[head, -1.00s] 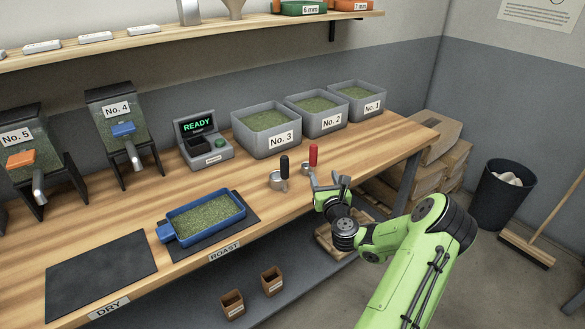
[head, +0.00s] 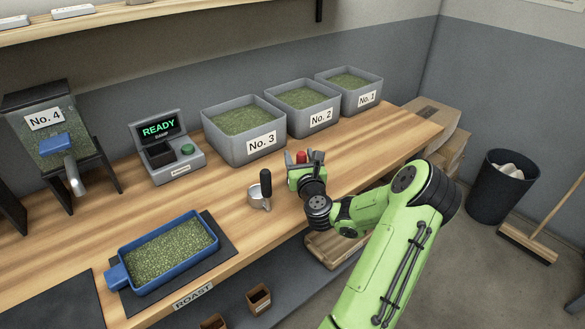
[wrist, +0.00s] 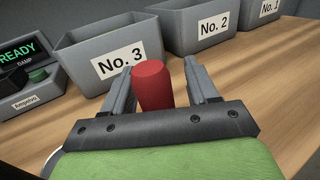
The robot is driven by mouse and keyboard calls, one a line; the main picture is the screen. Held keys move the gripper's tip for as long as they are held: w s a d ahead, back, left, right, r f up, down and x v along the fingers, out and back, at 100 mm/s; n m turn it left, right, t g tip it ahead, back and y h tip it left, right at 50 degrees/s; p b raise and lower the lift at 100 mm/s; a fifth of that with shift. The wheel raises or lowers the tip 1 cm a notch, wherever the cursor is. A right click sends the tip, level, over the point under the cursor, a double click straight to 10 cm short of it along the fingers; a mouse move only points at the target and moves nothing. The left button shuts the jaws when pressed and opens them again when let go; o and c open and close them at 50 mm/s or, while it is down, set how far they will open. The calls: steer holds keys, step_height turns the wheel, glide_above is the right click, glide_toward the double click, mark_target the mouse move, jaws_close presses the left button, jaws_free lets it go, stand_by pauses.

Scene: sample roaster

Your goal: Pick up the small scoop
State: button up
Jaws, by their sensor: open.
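Two scoops stand on the wooden bench. The red-handled scoop (head: 301,157) is mostly hidden behind my gripper (head: 306,166) in the head view. In the wrist view its red handle (wrist: 152,86) stands between the two open fingers of my gripper (wrist: 160,68), nearer the left finger. Whether a finger touches it I cannot tell. Its cup is hidden. The black-handled scoop (head: 265,184) stands to the left of my gripper, with its metal cup on the bench. The red-handled one looked smaller in the earlier head view.
Grey bins No. 3 (head: 245,150), No. 2 (head: 314,124) and No. 1 (head: 360,102) stand behind the scoops. Bare bench lies right of my gripper.

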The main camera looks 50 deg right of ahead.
steer(key=shift+w+d, duration=0.15)
steer(key=shift+s+a+r, duration=0.25)
steer(key=shift+s+a, duration=0.05)
steer(key=shift+a, duration=0.1)
steer(key=shift+s+a+r, duration=0.2)
steer(key=shift+s+a, duration=0.05)
steer(key=shift+c, duration=0.9)
steer(key=shift+w+d+f, duration=0.25)
steer(key=c, duration=0.4)
steer(key=shift+s+r, duration=0.1)
jaws_close()
step_height(320, 180, up, 10)
steer(key=p, duration=0.8)
